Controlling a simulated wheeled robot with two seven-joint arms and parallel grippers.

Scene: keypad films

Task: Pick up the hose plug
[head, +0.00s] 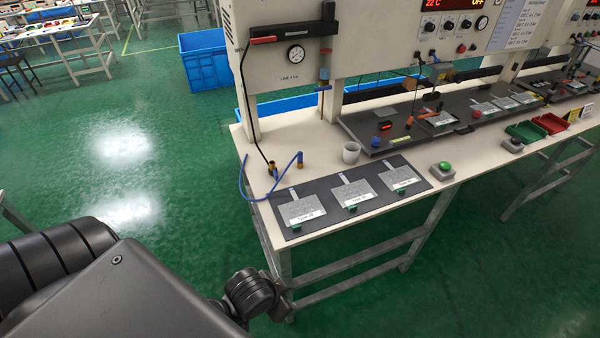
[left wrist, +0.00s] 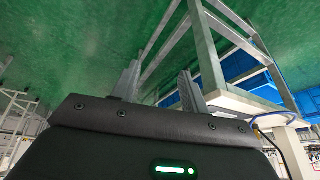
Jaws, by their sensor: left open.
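A thin blue hose (head: 243,190) loops over the left end of the workbench. A blue upright fitting (head: 300,160) stands at its bench end. A dark and brass fitting (head: 272,169) stands just left of it, where a black line comes down. I cannot tell for sure which of these is the hose plug. My left arm fills the lower left of the head view, below and left of the bench. In the left wrist view my left gripper (left wrist: 160,86) is open and empty, with its fingers apart near the bench legs. My right gripper is not in view.
A machine post (head: 237,70) rises at the bench's left end. A blue crate (head: 212,62) stands behind. The floor left is clear.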

